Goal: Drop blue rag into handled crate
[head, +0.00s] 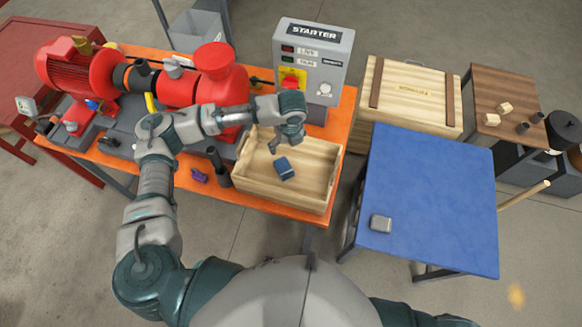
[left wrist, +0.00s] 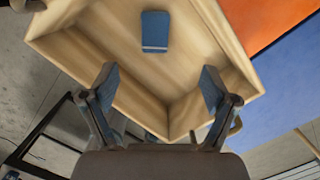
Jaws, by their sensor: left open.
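The blue rag (head: 284,168) is a small folded block lying inside the wooden handled crate (head: 262,194), on its floor. The crate stands on the orange bench, in front of the starter box. My left gripper (head: 288,147) is above the crate, over its back part, open and empty. In the left wrist view the rag (left wrist: 155,30) lies on the crate floor beyond the open fingers (left wrist: 158,90), apart from them. The crate's wall (left wrist: 85,82) shows around it. My right gripper is not in view.
A red pump (head: 205,85) and the starter box (head: 313,62) stand on the orange bench behind my left arm. A purple item (head: 199,175) and a dark cylinder (head: 217,165) are left of the crate. The blue table (head: 430,195) at right holds a small grey block (head: 381,223).

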